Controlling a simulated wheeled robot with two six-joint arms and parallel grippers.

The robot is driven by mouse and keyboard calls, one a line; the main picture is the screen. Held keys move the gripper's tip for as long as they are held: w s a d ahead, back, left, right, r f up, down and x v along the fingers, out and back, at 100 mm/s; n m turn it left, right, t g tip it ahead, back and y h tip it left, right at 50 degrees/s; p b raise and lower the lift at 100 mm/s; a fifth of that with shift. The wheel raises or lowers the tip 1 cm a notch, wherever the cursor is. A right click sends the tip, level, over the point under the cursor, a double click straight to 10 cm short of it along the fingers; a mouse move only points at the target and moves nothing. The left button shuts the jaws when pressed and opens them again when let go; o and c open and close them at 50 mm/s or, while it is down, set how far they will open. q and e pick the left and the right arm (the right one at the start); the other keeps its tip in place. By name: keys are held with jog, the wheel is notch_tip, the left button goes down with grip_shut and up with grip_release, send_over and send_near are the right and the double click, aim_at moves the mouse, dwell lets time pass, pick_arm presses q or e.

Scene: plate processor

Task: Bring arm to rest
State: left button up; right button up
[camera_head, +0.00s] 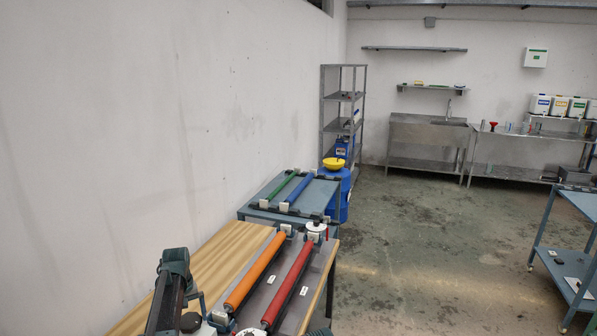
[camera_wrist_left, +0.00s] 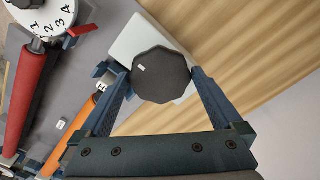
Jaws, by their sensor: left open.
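My left arm (camera_head: 172,285) comes in at the bottom left of the head view, over the wooden table. In the left wrist view my left gripper (camera_wrist_left: 160,76) is open. Its two blue fingers stand on either side of a black faceted knob (camera_wrist_left: 161,72) on a pale block (camera_wrist_left: 140,38). I cannot tell whether the fingers touch the knob. The knob also shows at the bottom of the head view (camera_head: 190,322), next to the arm. I do not see my right gripper.
The plate processor has an orange roller (camera_head: 255,270) and a red roller (camera_head: 288,283). A numbered white dial (camera_wrist_left: 48,18) is beside the red roller. The wooden table (camera_head: 215,262) is bare on the left, against the wall. A blue cart (camera_head: 575,270) stands right; open floor lies between.

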pick_arm(q)
jog(key=shift+n, duration=1.2)
jog(key=shift+s, duration=0.1)
